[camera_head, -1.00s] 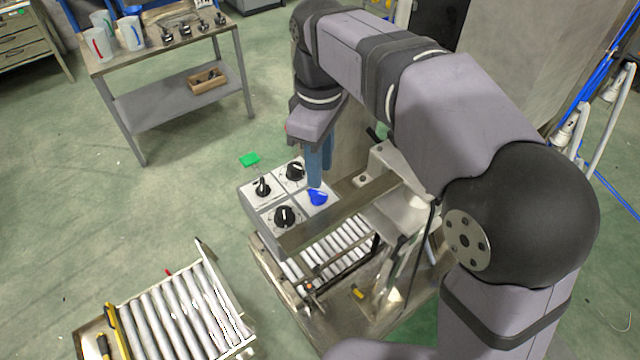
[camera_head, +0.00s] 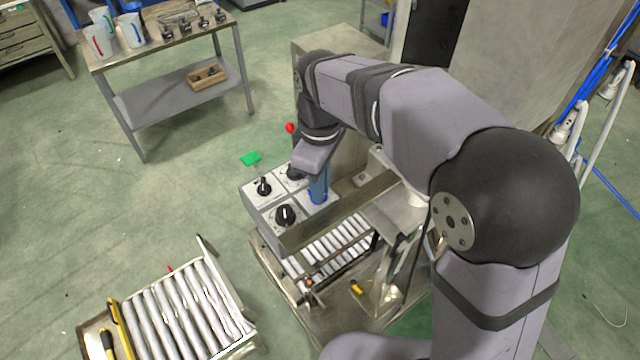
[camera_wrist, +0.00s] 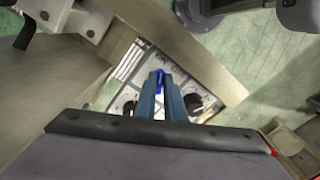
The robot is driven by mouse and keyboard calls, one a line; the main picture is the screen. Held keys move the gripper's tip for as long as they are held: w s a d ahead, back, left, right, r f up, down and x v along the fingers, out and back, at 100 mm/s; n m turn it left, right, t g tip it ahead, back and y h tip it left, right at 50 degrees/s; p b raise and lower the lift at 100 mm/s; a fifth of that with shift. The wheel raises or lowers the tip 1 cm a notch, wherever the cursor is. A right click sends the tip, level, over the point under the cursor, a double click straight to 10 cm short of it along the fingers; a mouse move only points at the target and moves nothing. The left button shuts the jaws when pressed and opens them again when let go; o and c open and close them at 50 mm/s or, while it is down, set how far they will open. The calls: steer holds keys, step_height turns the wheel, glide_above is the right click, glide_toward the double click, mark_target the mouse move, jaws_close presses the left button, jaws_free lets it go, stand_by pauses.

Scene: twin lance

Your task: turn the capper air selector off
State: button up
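A grey control box (camera_head: 255,229) carries several knobs on its top panels. A blue knob (camera_wrist: 160,74) sits on one panel, and black knobs sit on the others. Labels are too small to read, so I cannot tell which knob is named the capper air selector. My gripper (camera_head: 318,199) points down at the blue knob's panel, and its blue-grey fingers hide that knob in the head view. In the wrist view the two fingertips (camera_wrist: 160,78) lie on either side of the blue knob with a narrow gap between them. I cannot tell whether they press on it.
Black knobs (camera_head: 263,187) (camera_head: 285,215) stand close to my gripper. A metal beam (camera_head: 340,222) runs along the box's right side. A roller conveyor (camera_head: 180,310) lies at front left, and a table (camera_head: 160,50) stands at the back left.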

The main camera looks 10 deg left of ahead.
steer(key=shift+m, duration=0.3)
jaws_close()
steer(key=m+p, duration=0.1)
steer(key=m, duration=0.4)
steer(key=shift+r, duration=0.1)
steer(key=m+p, duration=0.1)
steer(key=m, duration=0.5)
steer(key=shift+s+a, duration=0.1)
steer(key=shift+a, duration=0.05)
steer(key=shift+m, duration=0.3)
steer(key=o, duration=0.6)
jaws_free()
steer(key=shift+r+b, duration=1.15)
steer(key=shift+r, duration=2.45)
